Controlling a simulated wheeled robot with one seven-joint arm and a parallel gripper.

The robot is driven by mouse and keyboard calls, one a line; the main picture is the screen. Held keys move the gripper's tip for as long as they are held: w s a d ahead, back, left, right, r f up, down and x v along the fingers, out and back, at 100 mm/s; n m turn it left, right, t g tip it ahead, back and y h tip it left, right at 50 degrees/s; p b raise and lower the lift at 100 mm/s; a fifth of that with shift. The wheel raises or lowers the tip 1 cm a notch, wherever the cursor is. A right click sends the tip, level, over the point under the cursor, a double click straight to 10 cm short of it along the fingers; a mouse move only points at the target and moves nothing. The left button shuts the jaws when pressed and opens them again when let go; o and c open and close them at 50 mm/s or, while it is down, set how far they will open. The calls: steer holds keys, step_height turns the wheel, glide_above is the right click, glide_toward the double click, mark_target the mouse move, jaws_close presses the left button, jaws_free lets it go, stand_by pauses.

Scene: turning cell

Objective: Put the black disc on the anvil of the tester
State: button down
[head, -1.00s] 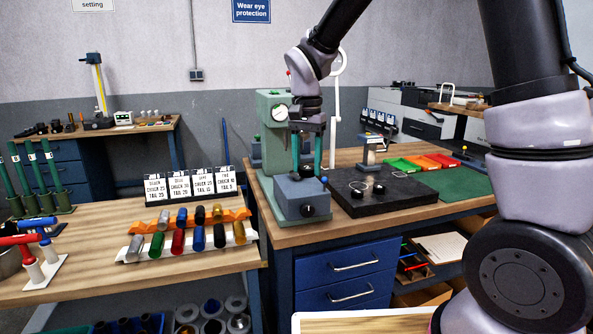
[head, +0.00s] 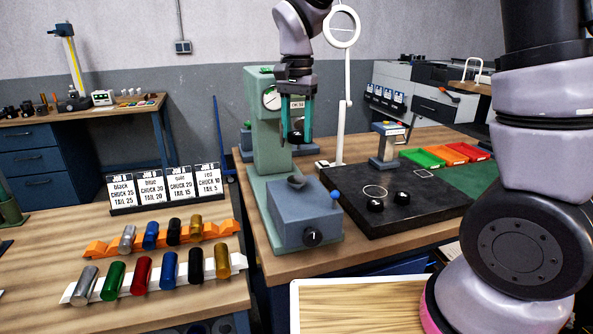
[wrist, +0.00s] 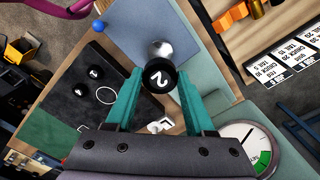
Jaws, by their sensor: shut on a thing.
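The tester (head: 258,140) is a green stand with a dial and a blue-grey block (head: 305,215) at its foot. Its anvil (head: 297,182) is a small grey round piece on top of the block; a shiny round piece (wrist: 160,48) beyond the fingers in the wrist view appears to be it. My gripper (head: 296,136) has teal fingers and is shut on a black disc (head: 296,139). In the wrist view the disc (wrist: 158,76) shows a white 2 between the fingertips. The disc hangs above the anvil, apart from it in the head view.
Two black pieces (head: 402,198) (head: 375,205) and a drawn ring (head: 375,191) are on the dark plate (head: 430,190) right of the tester. A white magnifier stand (head: 341,100) rises behind. Racks of coloured cylinders (head: 160,270) stand on the left bench.

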glide_above(297, 179)
step_height(297, 179, down, 6)
steer(key=shift+f, duration=2)
steer(key=shift+f, duration=0.1)
steer(key=shift+c, duration=1.3)
jaws_free()
